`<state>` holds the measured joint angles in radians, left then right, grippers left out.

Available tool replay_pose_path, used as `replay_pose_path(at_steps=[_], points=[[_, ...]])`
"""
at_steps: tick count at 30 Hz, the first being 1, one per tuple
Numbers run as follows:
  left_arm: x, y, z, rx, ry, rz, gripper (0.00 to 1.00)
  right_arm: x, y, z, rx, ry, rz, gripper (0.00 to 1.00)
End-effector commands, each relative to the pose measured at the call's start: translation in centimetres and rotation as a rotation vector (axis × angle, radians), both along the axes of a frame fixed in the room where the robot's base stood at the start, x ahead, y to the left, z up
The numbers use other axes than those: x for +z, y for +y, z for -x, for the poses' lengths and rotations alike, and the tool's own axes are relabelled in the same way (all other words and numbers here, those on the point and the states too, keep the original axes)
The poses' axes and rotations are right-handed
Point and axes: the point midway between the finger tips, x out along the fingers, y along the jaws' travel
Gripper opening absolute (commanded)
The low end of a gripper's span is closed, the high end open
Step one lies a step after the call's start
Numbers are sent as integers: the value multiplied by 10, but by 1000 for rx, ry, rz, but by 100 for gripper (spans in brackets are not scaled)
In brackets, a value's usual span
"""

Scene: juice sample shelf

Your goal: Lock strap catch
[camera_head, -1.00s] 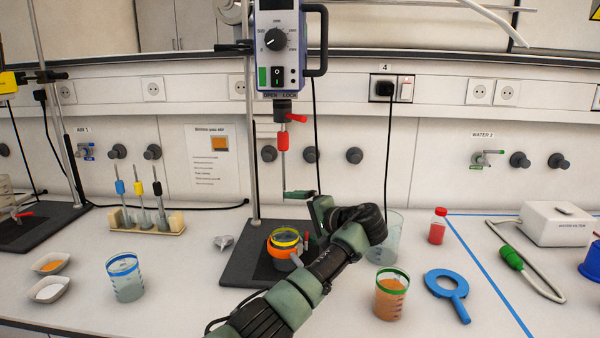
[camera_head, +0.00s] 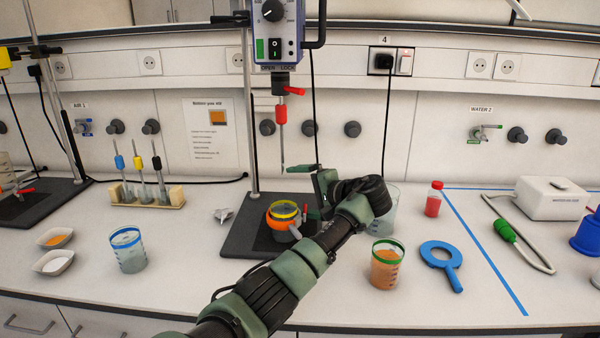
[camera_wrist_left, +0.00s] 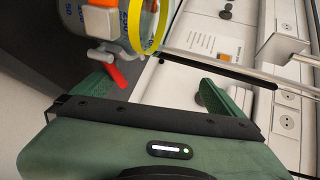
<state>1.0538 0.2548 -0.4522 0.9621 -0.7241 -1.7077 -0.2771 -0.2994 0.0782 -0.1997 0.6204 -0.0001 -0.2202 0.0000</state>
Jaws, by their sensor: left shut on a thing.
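A beaker (camera_head: 283,211) with a yellow rim band and an orange strap (camera_head: 278,222) stands upright on the black stand base. In the left wrist view, the strap's grey catch (camera_wrist_left: 103,56) and red lever (camera_wrist_left: 117,75) are at the beaker's side. My left gripper (camera_head: 302,192) is right of the beaker. Its fingers (camera_wrist_left: 155,92) look well apart in the wrist view, with the lever against the inner side of one finger. The grip on the lever is only partly visible. My right gripper is out of view.
A stirrer (camera_head: 277,32) with a hanging shaft is above the beaker. An empty beaker (camera_head: 388,212) is behind my left wrist.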

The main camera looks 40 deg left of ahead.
Motion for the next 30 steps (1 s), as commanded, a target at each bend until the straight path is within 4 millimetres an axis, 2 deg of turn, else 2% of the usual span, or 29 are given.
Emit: replay_pose_path(at_steps=[1,21,22,23,30], points=[[21,-2,0,3,-23,-18,68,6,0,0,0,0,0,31],[31,-49,10,0,-23,-16,66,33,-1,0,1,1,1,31],[32,-51,10,0,-24,-16,55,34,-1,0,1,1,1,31],[32,-53,10,0,-24,-16,31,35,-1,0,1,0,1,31],[31,-68,14,0,-20,-13,31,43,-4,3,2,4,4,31]])
